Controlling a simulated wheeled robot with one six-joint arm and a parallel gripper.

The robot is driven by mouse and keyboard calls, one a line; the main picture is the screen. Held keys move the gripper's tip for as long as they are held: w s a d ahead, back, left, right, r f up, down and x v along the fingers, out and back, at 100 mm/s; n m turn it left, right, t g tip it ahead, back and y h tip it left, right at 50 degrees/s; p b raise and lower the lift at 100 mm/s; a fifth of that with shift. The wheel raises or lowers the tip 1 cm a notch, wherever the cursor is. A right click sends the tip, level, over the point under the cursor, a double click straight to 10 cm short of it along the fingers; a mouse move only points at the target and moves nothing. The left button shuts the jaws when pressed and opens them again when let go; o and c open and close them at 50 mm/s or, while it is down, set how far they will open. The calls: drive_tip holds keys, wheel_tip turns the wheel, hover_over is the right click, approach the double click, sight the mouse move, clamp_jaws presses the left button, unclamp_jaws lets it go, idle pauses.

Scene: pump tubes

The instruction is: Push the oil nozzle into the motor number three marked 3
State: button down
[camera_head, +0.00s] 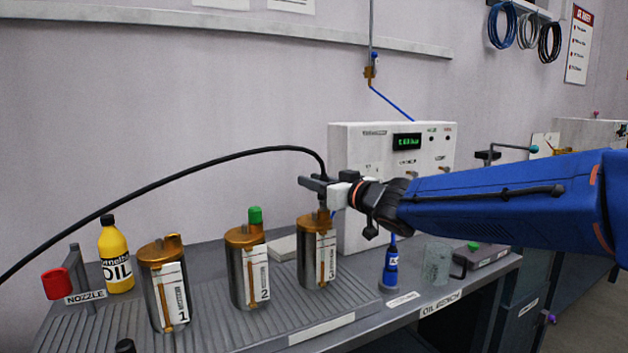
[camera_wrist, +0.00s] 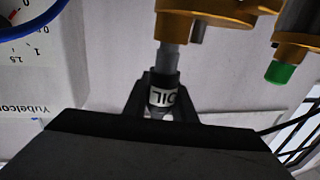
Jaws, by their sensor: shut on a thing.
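My gripper (camera_head: 322,186) is shut on the oil nozzle (camera_head: 323,203), upright above motor three. In the wrist view my gripper (camera_wrist: 161,98) has a finger on each side of the nozzle (camera_wrist: 164,96), whose label reads OIL. A black hose runs from it to the left. Motor three (camera_head: 306,252) is a steel can with a brass top, its number hard to read. Its brass top also shows in the wrist view (camera_wrist: 222,10). The nozzle's grey tip meets the brass port there; how deep it sits I cannot tell.
Motor two (camera_head: 238,277), with a green cap (camera_head: 255,215), and motor one (camera_head: 152,293) stand left of motor three. A yellow oil bottle (camera_head: 115,257) and the nozzle holder (camera_head: 75,275) are farther left. A white meter box (camera_head: 350,145) stands behind; a blue bottle (camera_head: 390,268) and glass mug (camera_head: 436,264) are right.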

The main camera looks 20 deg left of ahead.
drive_tip(key=shift+f, duration=0.25)
drive_tip(key=c, duration=1.4)
unclamp_jaws()
drive_tip(key=shift+d, duration=0.1)
drive_tip(key=v, duration=1.7)
drive_tip(key=shift+s+d+f, duration=0.1)
drive_tip(key=shift+f, duration=0.05)
